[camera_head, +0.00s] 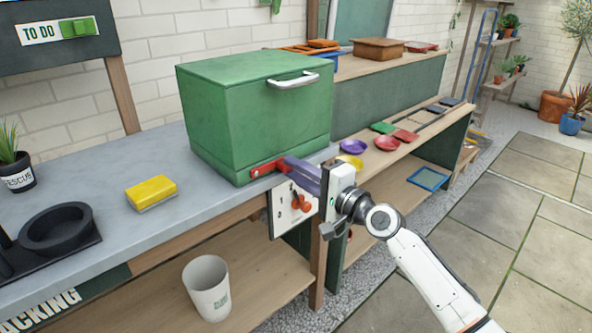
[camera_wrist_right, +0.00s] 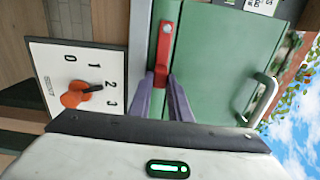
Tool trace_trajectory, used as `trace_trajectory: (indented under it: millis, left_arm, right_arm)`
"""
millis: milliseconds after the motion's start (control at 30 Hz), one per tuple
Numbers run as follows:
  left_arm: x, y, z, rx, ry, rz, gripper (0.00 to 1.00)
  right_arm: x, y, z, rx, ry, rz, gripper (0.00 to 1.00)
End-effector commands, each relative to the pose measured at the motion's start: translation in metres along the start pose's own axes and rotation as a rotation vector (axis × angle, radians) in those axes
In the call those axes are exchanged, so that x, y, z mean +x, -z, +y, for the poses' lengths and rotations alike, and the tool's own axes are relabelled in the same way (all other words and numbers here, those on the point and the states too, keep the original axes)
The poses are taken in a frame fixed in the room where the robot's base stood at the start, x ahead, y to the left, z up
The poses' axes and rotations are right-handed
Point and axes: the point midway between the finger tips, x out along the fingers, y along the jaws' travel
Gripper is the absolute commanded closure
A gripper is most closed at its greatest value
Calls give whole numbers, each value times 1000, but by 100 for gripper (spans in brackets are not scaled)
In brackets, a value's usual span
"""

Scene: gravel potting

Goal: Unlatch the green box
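The green box (camera_head: 245,110) stands shut on the grey worktop, with a metal handle (camera_head: 293,80) on its lid. A red latch (camera_head: 268,167) is on the box's lower front edge; it also shows in the right wrist view (camera_wrist_right: 165,45). My right gripper (camera_head: 290,163) has its purple fingers at the latch's free end. In the right wrist view the fingertips (camera_wrist_right: 161,78) sit on either side of that end, with no clear gap. My left gripper is out of view.
A white dial panel (camera_head: 283,222) with an orange-red knob (camera_wrist_right: 76,95) is just below the latch. A yellow sponge (camera_head: 151,192) and black holder (camera_head: 57,229) lie left on the worktop. Coloured saucers (camera_head: 387,143) are on the right shelf. A white cup (camera_head: 207,288) stands below.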

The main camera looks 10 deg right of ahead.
Motion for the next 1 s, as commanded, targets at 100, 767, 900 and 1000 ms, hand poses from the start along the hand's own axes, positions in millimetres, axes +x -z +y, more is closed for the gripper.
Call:
trace_trajectory:
  millis: [100, 767, 900, 1000]
  left_arm:
    - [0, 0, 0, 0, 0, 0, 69]
    - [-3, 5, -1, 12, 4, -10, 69]
    - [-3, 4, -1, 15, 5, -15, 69]
    - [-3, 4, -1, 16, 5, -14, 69]
  right_arm:
    - [0, -1, 1, 4, -2, -1, 64]
    - [-58, -1, 1, -1, -5, -1, 64]
    - [-82, -1, 1, 0, -4, -1, 64]
    - [-94, 0, 2, 1, -3, 0, 64]
